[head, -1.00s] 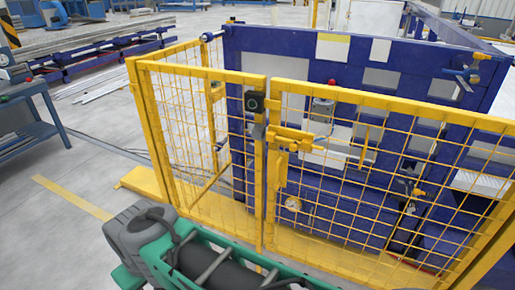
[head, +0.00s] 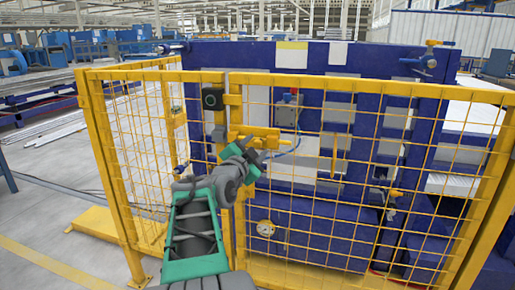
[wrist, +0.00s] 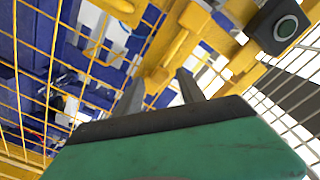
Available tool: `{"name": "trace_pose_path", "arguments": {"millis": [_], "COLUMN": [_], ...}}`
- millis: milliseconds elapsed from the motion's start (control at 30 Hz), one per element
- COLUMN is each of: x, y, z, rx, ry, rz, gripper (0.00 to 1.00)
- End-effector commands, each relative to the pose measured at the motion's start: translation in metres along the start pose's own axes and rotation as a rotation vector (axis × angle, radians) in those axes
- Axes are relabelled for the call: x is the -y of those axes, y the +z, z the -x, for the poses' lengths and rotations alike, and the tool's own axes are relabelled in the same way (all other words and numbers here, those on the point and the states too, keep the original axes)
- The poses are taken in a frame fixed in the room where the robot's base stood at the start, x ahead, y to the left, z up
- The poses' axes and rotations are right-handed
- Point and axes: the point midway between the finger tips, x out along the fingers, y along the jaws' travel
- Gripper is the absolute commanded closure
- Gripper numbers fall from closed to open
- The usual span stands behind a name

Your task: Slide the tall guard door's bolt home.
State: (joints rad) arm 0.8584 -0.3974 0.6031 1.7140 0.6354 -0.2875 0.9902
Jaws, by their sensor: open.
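The tall yellow mesh guard door (head: 370,85) stands upright, right of a narrow gap beside the fixed mesh panel (head: 150,75). The yellow bolt assembly (head: 262,133) lies across the door's left edge. A grey block (head: 217,134) is on the post to its left; I cannot tell whether the bolt enters it. My gripper (head: 252,155) is open, just below the bolt assembly. In the wrist view, the two grey fingers of my gripper (wrist: 160,86) are spread, with yellow latch parts (wrist: 165,50) beyond them. Contact with the bolt cannot be told.
A black box with a round button (head: 212,98) is above the grey block, and also shows in the wrist view (wrist: 282,27). A blue machine (head: 370,60) stands behind the mesh.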

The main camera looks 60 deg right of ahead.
Motion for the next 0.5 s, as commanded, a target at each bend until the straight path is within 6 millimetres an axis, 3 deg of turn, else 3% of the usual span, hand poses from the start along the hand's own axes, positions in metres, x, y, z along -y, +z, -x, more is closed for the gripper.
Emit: {"name": "trace_pose_path", "arguments": {"millis": [200,433,500], "x": [0.0,0.0,0.0], "y": [0.001,0.001,0.001], "z": [-0.026,-0.027,-0.027], "rx": [0.002,0.003,0.003], "ry": [0.001,0.0,0.0], "rz": [0.0,0.001,0.001], "gripper": [0.54,0.54,0.59]}}
